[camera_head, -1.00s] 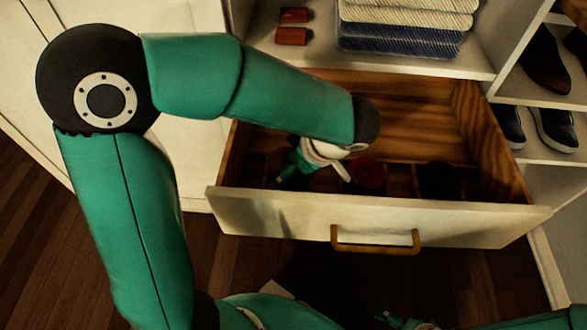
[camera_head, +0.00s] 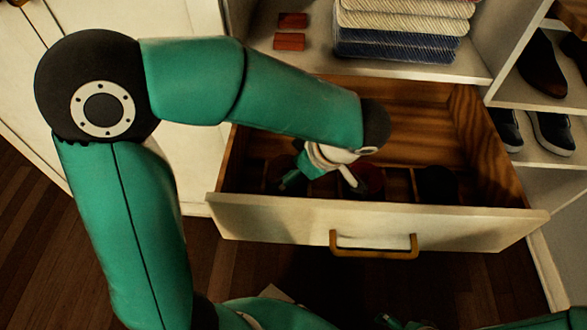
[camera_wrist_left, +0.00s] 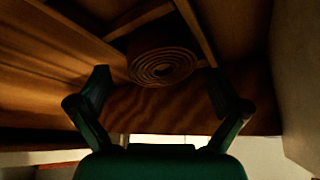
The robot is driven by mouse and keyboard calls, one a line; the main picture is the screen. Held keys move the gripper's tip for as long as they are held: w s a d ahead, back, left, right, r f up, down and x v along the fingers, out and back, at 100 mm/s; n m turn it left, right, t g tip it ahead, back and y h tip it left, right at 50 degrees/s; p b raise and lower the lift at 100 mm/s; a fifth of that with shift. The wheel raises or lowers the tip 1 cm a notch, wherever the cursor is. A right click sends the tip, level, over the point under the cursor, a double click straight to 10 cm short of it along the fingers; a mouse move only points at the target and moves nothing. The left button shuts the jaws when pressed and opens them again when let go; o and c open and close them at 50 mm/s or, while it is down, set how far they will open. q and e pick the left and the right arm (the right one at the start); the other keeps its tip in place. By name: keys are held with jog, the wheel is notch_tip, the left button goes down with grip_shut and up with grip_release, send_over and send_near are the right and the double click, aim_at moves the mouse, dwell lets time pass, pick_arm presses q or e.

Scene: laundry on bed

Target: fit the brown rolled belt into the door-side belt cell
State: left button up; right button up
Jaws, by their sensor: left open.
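A brown rolled belt (camera_wrist_left: 163,67) shows its spiral end in the left wrist view, lying between two thin wooden dividers inside the drawer. My left gripper (camera_wrist_left: 158,82) is open, one finger on each side of the belt in that view, with gaps between fingers and belt. In the head view my left gripper (camera_head: 323,184) points down into the front left part of the open drawer (camera_head: 300,212); it and my arm hide much of the cells there. My right gripper (camera_head: 388,320) barely shows at the bottom edge, too dark to judge its jaws.
A dark red roll (camera_head: 370,182) sits just right of my left gripper, and a black roll (camera_head: 438,185) farther right in the drawer. Folded textiles (camera_head: 395,45) and two red boxes (camera_head: 289,41) lie on the shelf above. Shoes (camera_head: 550,130) stand at right. The drawer's back is bare.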

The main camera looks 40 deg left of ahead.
pick_arm(q)
jog(key=p+v, duration=0.2)
jog(key=v, duration=0.7)
jog(key=shift+r, duration=0.15)
